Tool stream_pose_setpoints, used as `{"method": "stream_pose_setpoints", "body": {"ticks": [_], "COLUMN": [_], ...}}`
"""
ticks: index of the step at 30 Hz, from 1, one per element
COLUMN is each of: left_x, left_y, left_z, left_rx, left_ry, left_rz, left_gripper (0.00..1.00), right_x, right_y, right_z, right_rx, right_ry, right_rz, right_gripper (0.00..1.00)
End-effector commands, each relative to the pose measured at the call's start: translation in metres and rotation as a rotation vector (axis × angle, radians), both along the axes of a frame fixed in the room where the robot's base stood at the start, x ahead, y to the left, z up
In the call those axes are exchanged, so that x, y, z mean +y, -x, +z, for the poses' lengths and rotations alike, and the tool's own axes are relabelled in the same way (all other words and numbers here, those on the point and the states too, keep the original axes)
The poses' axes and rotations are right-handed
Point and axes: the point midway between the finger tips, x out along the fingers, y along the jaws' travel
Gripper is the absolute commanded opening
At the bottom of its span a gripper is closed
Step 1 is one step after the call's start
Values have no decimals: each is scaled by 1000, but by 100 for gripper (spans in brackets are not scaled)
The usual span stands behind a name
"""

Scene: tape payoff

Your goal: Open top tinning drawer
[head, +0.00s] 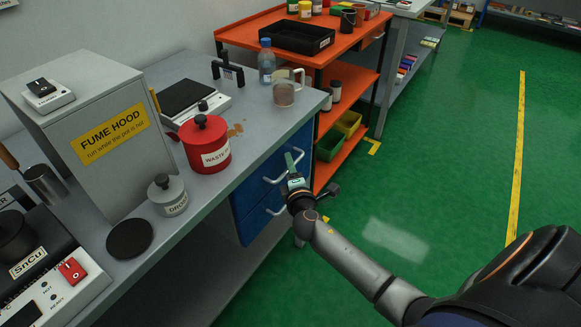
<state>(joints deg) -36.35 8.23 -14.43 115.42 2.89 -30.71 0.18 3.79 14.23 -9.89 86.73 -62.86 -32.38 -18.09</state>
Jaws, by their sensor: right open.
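The blue drawer unit hangs under the grey bench. Its top drawer (258,172) has a pale bar handle (272,181), and its front looks flush, so the drawer appears shut. The lower drawer (250,222) has a similar handle (277,210). My right gripper (294,160) is open at the top drawer's handle, with its fingers overlapping the bar's right part in the head view. I cannot tell whether the fingers straddle the bar or touch it. The gripper hides part of the handle and drawer front. My left gripper is not in view.
The bench top holds a red waste pot (205,150), a grey dross pot (168,197), a fume hood (100,140) and a jug (284,92). An orange shelf cart (330,60) stands just beyond the drawers. The green floor at right is clear.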

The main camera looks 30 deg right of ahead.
Motion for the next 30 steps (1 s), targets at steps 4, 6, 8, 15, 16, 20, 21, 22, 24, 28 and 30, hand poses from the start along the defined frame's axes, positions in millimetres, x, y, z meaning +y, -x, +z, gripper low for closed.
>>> {"method": "stream_pose_setpoints", "body": {"ticks": [4, 6, 8, 15, 16, 20, 21, 22, 24, 28, 30], "left_x": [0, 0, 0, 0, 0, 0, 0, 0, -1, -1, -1], "left_y": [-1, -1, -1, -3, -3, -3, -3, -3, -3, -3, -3], "left_z": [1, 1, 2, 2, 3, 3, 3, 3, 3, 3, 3], "left_rx": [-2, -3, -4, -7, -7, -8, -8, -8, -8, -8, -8], "left_ry": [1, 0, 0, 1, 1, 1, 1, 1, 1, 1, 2], "left_rz": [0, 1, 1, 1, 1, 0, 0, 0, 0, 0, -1], "left_gripper": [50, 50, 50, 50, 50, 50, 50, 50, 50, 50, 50], "right_x": [0, 0, 0, 0, 0, 0, 0, 0, 0, 0, 0], "right_y": [0, 0, 0, 0, 0, 0, 0, 0, 0, 0, 0], "right_z": [0, 0, 0, 0, 0, 0, 0, 0, 0, 0, 0], "right_rx": [0, 0, 0, 0, 0, 0, 0, 0, 0, 0, 0], "right_ry": [0, 0, 0, 0, 0, 0, 0, 0, 0, 0, 0], "right_rz": [1, 1, 1, 0, 0, 0, 1, 1, 1, 1, 1], "right_gripper": [43, 43, 37, 10, 7, 0, 0, 0, 0, 0, 0]}}
